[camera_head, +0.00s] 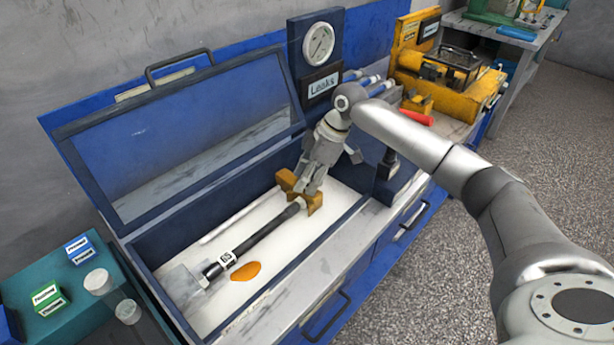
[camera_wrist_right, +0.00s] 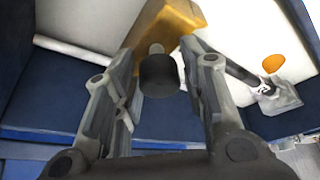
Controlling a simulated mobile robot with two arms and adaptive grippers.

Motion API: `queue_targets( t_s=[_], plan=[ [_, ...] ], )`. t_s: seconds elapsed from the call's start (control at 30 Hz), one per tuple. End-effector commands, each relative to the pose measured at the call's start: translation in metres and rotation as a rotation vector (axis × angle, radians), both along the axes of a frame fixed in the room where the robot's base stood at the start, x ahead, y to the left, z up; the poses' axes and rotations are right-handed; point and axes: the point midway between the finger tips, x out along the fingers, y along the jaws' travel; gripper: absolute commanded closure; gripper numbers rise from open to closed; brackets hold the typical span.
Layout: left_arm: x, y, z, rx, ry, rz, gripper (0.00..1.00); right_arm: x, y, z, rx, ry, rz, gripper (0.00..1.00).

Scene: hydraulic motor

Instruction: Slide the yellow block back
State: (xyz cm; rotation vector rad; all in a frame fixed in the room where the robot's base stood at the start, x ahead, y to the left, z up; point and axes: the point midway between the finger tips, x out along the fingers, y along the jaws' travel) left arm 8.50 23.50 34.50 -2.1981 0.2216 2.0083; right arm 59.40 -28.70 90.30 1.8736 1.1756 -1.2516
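The yellow block (camera_head: 314,201) is inside the open blue case, at the far right end of a black rod (camera_head: 262,237). In the right wrist view the block (camera_wrist_right: 170,22) shows just beyond my fingertips. My right gripper (camera_head: 304,183) reaches down over the block and hides part of it. In the right wrist view its fingers (camera_wrist_right: 160,52) are apart, with the tips close to the block's edges; whether they touch it is unclear. A short dark cylinder with a grey tip (camera_wrist_right: 159,75) shows between the fingers. My left gripper is not in view.
The blue case (camera_head: 155,250) has a raised glass lid (camera_head: 185,135) at the back. An orange spot (camera_head: 246,271) lies on its white floor. A gauge panel (camera_head: 319,48) and yellow machinery (camera_head: 452,88) stand behind. Small boxes (camera_head: 47,299) are at the left.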

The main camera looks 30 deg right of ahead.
Motion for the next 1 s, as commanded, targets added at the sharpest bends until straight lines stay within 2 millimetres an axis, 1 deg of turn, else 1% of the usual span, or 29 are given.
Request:
queue_targets(
  t_s=[0.03,0.2,0.27,0.47,0.7,0.8,1.0],
  plan=[
    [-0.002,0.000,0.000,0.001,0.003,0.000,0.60,0.000,0.000,0.000,0.000,0.000,0.000,0.72],
    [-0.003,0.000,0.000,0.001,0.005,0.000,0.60,0.000,0.000,0.000,0.000,0.000,0.000,0.94],
    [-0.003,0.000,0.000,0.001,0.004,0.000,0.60,0.000,0.000,0.000,0.000,0.000,0.000,1.00],
    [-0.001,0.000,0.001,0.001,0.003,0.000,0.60,0.001,-0.003,0.001,-0.001,0.000,-0.002,1.00],
    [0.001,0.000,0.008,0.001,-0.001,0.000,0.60,0.012,-0.033,0.002,-0.001,0.000,-0.005,1.00],
    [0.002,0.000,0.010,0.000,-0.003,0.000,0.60,0.015,-0.041,0.002,-0.001,0.001,-0.004,1.00],
    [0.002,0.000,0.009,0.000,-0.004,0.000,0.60,0.016,-0.045,0.001,0.001,-0.001,-0.001,1.00]
  ],
)
